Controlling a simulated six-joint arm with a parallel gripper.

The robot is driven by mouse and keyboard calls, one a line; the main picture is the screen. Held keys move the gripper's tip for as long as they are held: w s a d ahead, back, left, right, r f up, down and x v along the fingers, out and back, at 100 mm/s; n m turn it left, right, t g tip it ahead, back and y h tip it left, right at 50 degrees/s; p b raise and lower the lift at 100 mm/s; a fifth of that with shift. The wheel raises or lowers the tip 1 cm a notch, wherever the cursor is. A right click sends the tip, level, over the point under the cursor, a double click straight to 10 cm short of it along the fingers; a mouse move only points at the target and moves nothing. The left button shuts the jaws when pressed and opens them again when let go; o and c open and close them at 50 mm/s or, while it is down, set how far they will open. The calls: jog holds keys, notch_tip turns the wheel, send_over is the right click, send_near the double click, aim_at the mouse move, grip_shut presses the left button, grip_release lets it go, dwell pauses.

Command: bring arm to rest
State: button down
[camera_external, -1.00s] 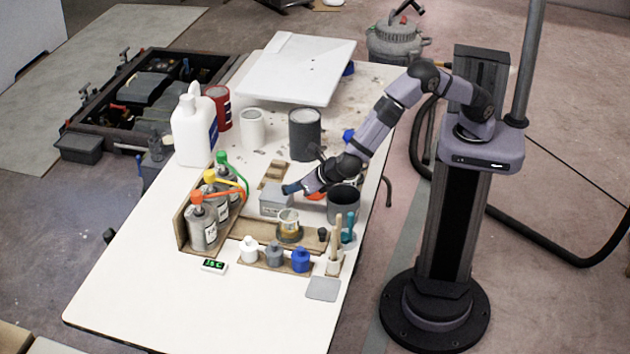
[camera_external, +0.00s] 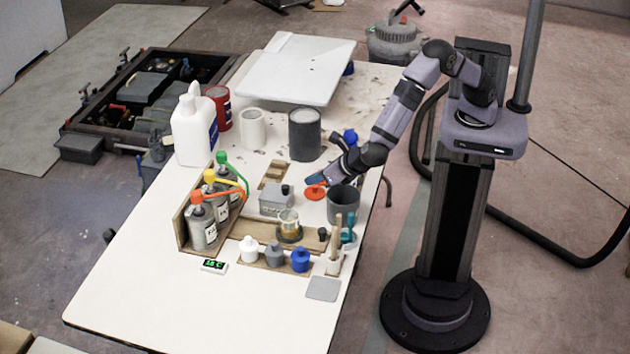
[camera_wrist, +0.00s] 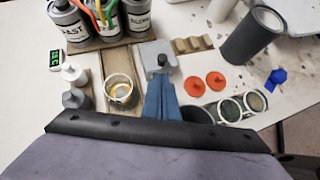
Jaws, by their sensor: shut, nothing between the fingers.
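My gripper (camera_external: 318,179) is shut and empty, its blue fingertips together above the table, just right of a grey box with a black knob (camera_external: 276,199). In the wrist view the blue fingers (camera_wrist: 161,100) point up toward the grey box (camera_wrist: 158,58), overlapping its near edge in the picture. My arm reaches over the table's right edge, bent at the elbow. An orange-red lid (camera_external: 314,192) lies under the fingertips; the wrist view shows two such orange pieces (camera_wrist: 194,86) to the right of the fingers.
A dark grey cup (camera_external: 343,204) stands close below my gripper. A small glass beaker (camera_external: 289,222), several pump bottles (camera_external: 204,227) and small capped bottles (camera_external: 274,254) stand nearby. A dark can (camera_external: 304,134) stands behind. The table's front left (camera_external: 150,300) is clear.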

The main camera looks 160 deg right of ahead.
jog(key=s+a+r+m+t+y, duration=0.1)
jog(key=s+a+m+y, duration=0.3)
jog(key=a, duration=1)
jog(key=s+a+r+m+t+y, duration=0.1)
jog(key=s+a+m+y, duration=0.3)
jog(key=a, duration=1)
jog(key=s+a+r+m+t+y, duration=0.15)
jog(key=a+m, duration=0.45)
jog(key=a, duration=0.9)
notch_tip(320, 180, down, 40)
jog(key=b, duration=3.9)
jog(key=shift+s+d+b, duration=0.15)
jog(key=shift+b, duration=0.25)
jog(key=shift+h, duration=0.25)
